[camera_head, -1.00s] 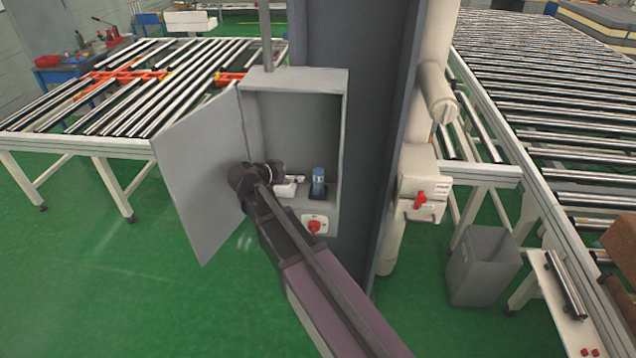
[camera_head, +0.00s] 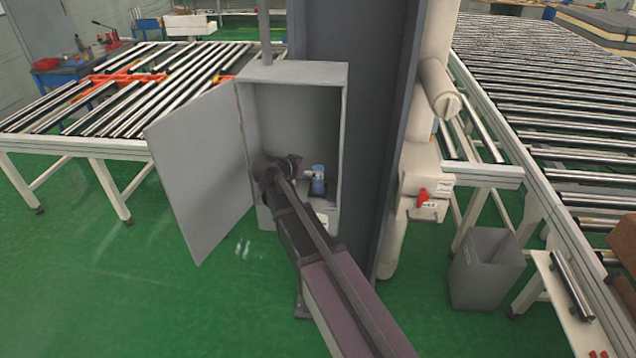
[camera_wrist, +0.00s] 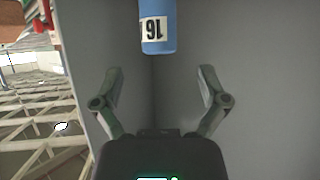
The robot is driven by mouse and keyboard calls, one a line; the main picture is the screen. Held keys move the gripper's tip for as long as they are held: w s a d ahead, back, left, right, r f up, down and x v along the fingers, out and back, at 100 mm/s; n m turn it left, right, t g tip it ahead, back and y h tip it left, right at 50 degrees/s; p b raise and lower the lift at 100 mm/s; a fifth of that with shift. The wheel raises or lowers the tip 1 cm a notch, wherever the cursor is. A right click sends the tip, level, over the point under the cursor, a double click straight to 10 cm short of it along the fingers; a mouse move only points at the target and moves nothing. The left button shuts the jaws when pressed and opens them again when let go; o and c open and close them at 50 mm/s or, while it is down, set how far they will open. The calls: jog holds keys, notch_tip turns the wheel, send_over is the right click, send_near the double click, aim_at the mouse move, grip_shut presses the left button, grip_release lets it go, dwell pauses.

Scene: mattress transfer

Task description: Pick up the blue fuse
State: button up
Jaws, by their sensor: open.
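The blue fuse (camera_head: 318,180) stands upright inside the open grey cabinet, near its lower right. My gripper (camera_head: 304,174) is inside the cabinet, just left of the fuse. In the wrist view my gripper (camera_wrist: 162,85) has its two fingers spread apart with nothing between them. The fuse lies beyond the fingertips, roughly in line with the gap. The fuse's base is partly hidden by my arm in the head view.
The grey cabinet (camera_head: 300,68) has its door (camera_head: 195,180) swung open to the left. Its walls stand close around my gripper. A dark column (camera_head: 350,120) is to the right. Roller tables stand left and right, and a grey bin (camera_head: 485,268) stands at lower right.

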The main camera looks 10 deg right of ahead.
aim_at(317, 168)
jog(key=b+x, duration=0.2)
jog(key=x, duration=0.2)
jog(key=shift+f, duration=0.15)
jog(key=shift+w+d+f, duration=0.15)
jog(key=shift+w+d, duration=0.15)
jog(key=shift+d, duration=0.2)
jog(key=shift+c, duration=0.2)
grip_shut()
